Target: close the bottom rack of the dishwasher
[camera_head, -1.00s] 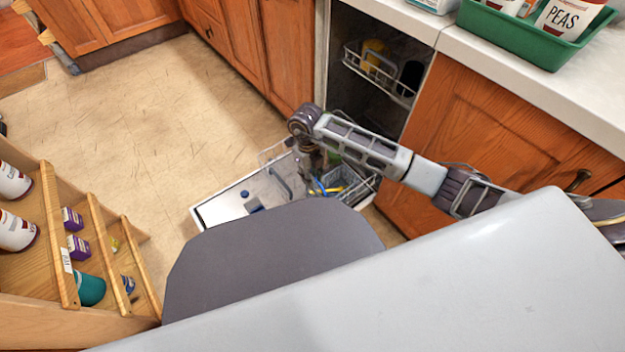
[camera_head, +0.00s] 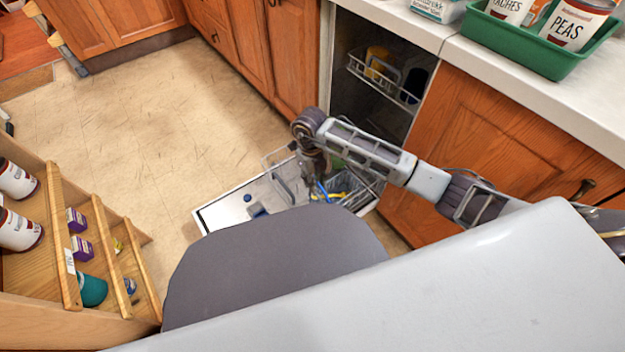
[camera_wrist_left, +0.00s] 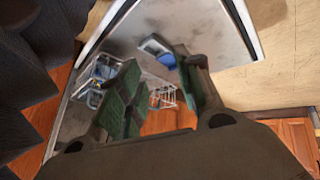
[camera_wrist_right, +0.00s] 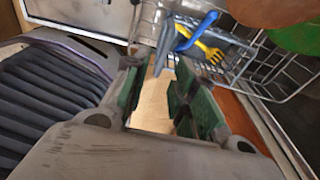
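The dishwasher's door (camera_head: 230,210) is lowered in the head view. The wire bottom rack (camera_head: 358,192) is out over it, holding a basket with blue and yellow utensils. My right gripper (camera_head: 312,165) is down at the rack, partly hidden by its own wrist. In the right wrist view, its green-padded fingers (camera_wrist_right: 160,88) are apart, with floor showing between them. The rack's wires (camera_wrist_right: 285,75) and a yellow fork (camera_wrist_right: 208,48) lie just beyond; contact is unclear. My left gripper (camera_wrist_left: 165,90) is open, facing the shiny door panel (camera_wrist_left: 205,35); it is hidden in the head view.
The upper rack (camera_head: 385,80) is inside the dishwasher with a yellow item. Wooden shelves (camera_head: 60,240) with cans and boxes stand at left. A green tray (camera_head: 545,55) is on the counter. Floor (camera_head: 130,130) beyond the door is clear.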

